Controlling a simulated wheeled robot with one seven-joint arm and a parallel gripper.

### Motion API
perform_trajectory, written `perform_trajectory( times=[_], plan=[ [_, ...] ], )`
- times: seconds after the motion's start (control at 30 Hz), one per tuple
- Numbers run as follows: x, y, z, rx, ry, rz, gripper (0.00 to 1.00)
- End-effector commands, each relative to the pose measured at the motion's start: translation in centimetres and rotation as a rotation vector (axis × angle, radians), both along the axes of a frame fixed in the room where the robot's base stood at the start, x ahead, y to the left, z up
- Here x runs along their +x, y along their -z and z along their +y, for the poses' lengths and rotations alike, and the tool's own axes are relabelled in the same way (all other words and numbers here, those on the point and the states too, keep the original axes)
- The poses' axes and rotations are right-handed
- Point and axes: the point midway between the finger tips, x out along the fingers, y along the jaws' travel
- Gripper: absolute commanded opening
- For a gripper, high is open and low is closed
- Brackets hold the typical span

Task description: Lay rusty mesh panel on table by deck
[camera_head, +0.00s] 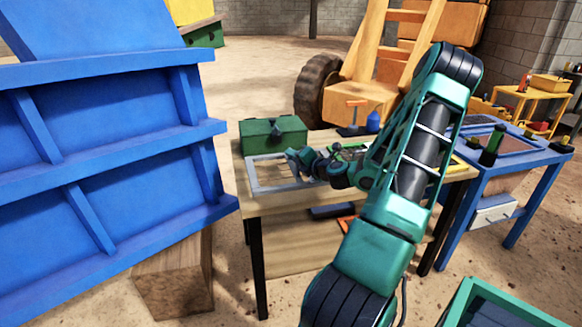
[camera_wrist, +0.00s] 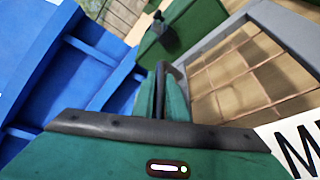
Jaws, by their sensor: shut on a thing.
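The mesh panel (camera_head: 268,174) has a grey frame and thin rusty-brown wires. It lies level at the left end of the wooden table (camera_head: 300,203), on the top or very close above it; I cannot tell which. In the wrist view the panel (camera_wrist: 290,30) is at the upper right, with wood-coloured surface showing through the mesh. The fingertips and the gripped part are mostly hidden.
A green box (camera_head: 272,134) stands just behind the panel. A big blue ribbed structure (camera_head: 105,110) is close on the left. A white plate with a dark letter (camera_wrist: 295,143) is beside the panel. A blue workbench (camera_head: 515,160) with several items is at right. My arm hides part of the table.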

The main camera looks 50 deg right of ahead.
Motion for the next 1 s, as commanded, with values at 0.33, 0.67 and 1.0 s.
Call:
perform_trajectory(
  times=[0.33, 0.67, 1.0],
  plan=[
    [3.0, 2.0, -2.3, -0.001, 0.0, -0.004, 0.0],
    [3.0, 4.5, -2.3, 0.003, 0.001, -0.004, 0.0],
    [3.0, 6.1, -2.3, 0.0, 0.0, -0.005, 0.0]
  ],
)
